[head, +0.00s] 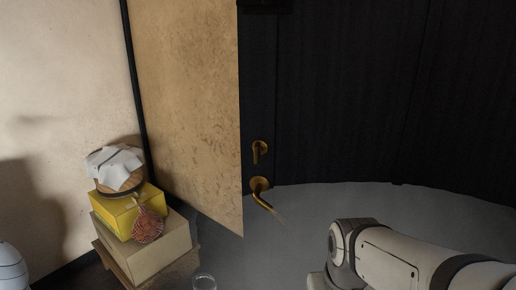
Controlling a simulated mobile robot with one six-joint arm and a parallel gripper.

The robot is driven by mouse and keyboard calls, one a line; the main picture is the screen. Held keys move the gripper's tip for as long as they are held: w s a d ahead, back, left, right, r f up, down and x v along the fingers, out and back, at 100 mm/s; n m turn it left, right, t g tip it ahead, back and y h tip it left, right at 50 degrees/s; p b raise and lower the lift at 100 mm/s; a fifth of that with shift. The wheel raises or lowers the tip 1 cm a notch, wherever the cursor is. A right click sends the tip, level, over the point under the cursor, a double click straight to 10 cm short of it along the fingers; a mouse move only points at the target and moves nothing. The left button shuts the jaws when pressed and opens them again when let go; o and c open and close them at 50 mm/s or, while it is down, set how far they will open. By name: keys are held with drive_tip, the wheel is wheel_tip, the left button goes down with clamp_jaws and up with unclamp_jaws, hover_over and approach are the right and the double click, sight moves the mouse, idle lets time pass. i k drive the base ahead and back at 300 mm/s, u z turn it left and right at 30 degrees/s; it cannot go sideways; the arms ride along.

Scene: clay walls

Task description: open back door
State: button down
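A dark, vertically grained door (340,90) fills the upper right of the head view. Near its left edge is a brass lever handle (262,192) on a round base, its lever slanting down to the right. A smaller brass fitting (260,150) sits just above it. The door looks shut, but its edges are too dark to be sure. My arm reaches in from the lower right, and its visible links end right of and below the handle, clear of it. My gripper is not visible.
A tan mottled panel (185,90) stands left of the door. At lower left, a yellow box (122,213) and a larger beige box (165,252) are stacked on a wooden stand, with a cloth-covered round item (115,165) on top. A glass (204,282) shows at the bottom edge.

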sight(400, 114)
drive_tip(key=z, duration=0.85)
drive_tip(key=k, duration=0.65)
drive_tip(key=u, duration=1.7)
drive_tip(key=i, duration=1)
drive_tip(key=u, duration=0.05)
